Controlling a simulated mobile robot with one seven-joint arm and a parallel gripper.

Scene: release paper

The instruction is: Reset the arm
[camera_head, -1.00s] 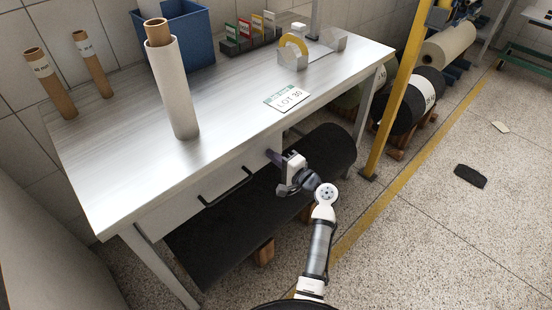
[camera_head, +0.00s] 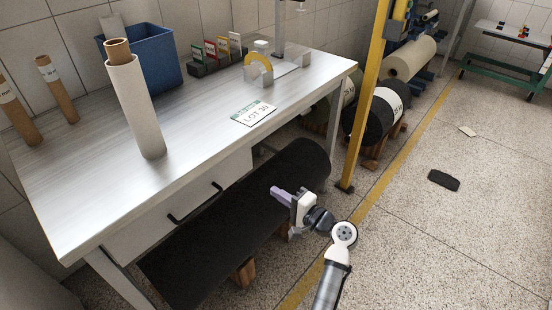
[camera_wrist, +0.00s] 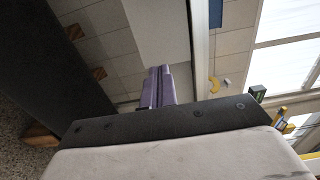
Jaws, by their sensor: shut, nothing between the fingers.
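My gripper (camera_head: 277,192) is in front of the workbench, below the level of its top, with its purple fingers pointing left toward the space under the bench. The fingers are together and hold nothing. In the wrist view the purple fingers (camera_wrist: 158,88) show side by side, with the underside of the bench and the dark roll around them. My arm bends at a white joint and runs down to the bottom edge of the head view.
The workbench (camera_head: 100,185) carries a paper roll (camera_head: 136,110), a LOT 30 card (camera_head: 254,114), a tape dispenser and a blue bin (camera_head: 150,62). A black roll (camera_head: 215,235) lies under it. A yellow post (camera_head: 362,110) stands to the right. The floor farther right is mostly clear.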

